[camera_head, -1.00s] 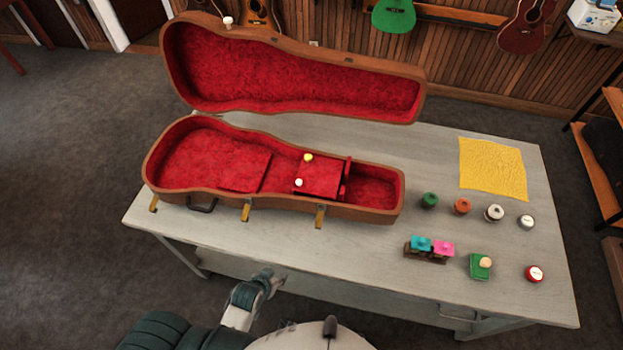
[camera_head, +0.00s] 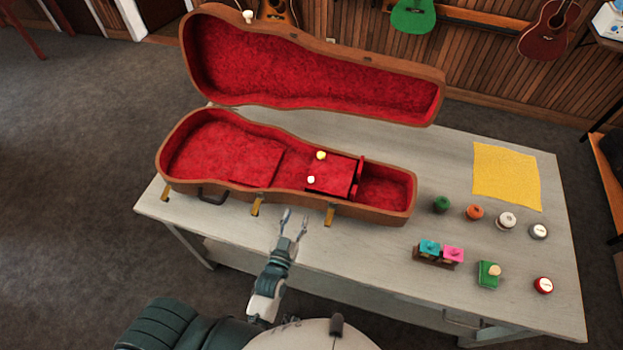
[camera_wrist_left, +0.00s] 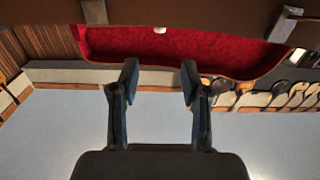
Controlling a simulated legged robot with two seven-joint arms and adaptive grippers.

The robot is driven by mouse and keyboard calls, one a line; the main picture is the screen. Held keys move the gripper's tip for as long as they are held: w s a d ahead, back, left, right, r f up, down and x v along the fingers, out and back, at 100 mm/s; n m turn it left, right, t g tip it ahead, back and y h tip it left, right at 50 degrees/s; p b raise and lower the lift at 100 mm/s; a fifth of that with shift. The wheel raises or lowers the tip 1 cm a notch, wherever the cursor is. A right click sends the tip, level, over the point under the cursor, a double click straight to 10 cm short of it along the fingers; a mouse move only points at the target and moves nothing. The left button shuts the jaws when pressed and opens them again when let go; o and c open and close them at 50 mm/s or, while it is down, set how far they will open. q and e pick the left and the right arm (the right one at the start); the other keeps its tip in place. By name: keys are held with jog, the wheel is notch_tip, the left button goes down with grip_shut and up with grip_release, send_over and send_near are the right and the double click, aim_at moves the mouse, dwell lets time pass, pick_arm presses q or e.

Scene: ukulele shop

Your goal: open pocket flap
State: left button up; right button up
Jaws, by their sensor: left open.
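The open ukulele case (camera_head: 390,217) lies on the table with its red-lined lid (camera_head: 320,70) raised behind it. Inside, a red pocket flap (camera_head: 334,176) covers a compartment right of the middle. My right gripper is not in view.
Several small round jars, one of them green (camera_head: 441,204), stand right of the case. A teal and pink block set (camera_head: 440,254), a green box (camera_head: 489,275) and a yellow cloth (camera_head: 506,177) also lie there. The front table strip (camera_head: 345,260) is clear.

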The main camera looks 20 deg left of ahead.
aim_at(311, 182)
pick_arm(q)
jog(key=w, duration=1.4)
jog(key=shift+w+d+p, duration=0.15)
jog(key=shift+d+p, duration=0.15)
jog(key=shift+d, duration=0.1)
jog(key=shift+w+a, duration=0.1)
jog(key=shift+w, duration=0.4)
grip_shut()
